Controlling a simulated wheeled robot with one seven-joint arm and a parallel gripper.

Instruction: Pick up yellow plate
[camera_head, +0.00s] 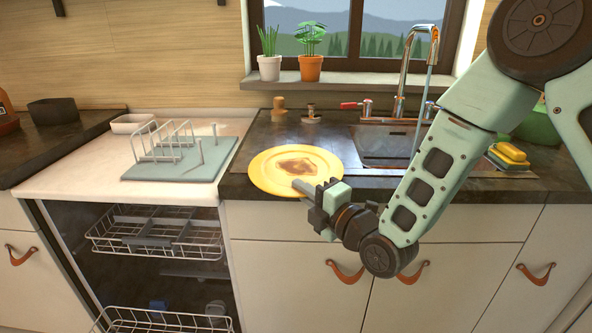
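The yellow plate (267,178) is at the front edge of the dark counter, left of the sink. It bears a dark brown stain (297,167) in its middle. I cannot tell whether the plate rests on the counter or is slightly raised. My gripper (303,188) is at the plate's front right rim. One grey finger shows over the plate's surface; the other finger is hidden. I cannot tell whether the fingers are closed on the rim.
The sink (385,146) and chrome tap (404,85) are to the right, partly behind my arm. Yellow sponges (508,153) lie farther right. A drying rack (170,150) stands left, above an open dishwasher with racks (160,235). Potted plants (310,66) stand on the sill.

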